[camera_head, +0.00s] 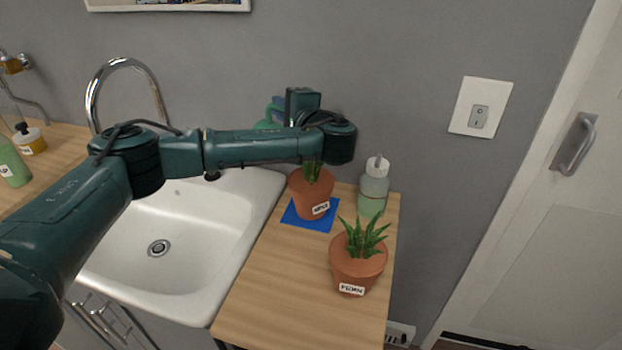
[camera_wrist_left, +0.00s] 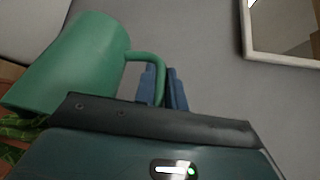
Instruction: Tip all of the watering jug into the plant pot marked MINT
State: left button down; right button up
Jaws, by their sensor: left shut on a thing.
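The green watering jug (camera_wrist_left: 75,65) is in my left gripper (camera_wrist_left: 166,88), whose blue fingers are closed on its handle. In the head view only a strip of the jug (camera_head: 268,117) shows behind my left gripper (camera_head: 290,104) and arm, above and behind the pot on the blue mat. That terracotta pot (camera_head: 308,191) has a small label that seems to read MINT. Its top is partly covered by my arm. In the left wrist view the jug leans, with green leaves (camera_wrist_left: 15,130) close below it. The jug's contents and any flow are hidden. My right gripper is not in view.
A second labelled terracotta pot (camera_head: 357,268) with a spiky plant stands nearer on the wooden counter (camera_head: 270,290). A pale green pump bottle (camera_head: 373,190) stands right of the mat (camera_head: 293,217). The white sink (camera_head: 205,255) and its tap (camera_head: 124,66) are at left.

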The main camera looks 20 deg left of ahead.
pick_arm(q)
jog(key=shift+d+r+y, duration=0.15)
jog(key=shift+d+y, duration=0.15)
jog(key=shift+d, duration=0.05)
jog(key=shift+s+d+r+m+t, duration=0.1)
jog(key=shift+d+r+m+t, duration=0.05)
jog(key=shift+d+m+t, duration=0.15)
dwell(0.4)
jog(key=shift+s+d+r+m+t+y, duration=0.2)
jog(key=shift+d+m+t+y, duration=0.1)
jog(key=shift+d+t+y, duration=0.3)
dwell(0.4)
jog(key=shift+d, duration=0.1)
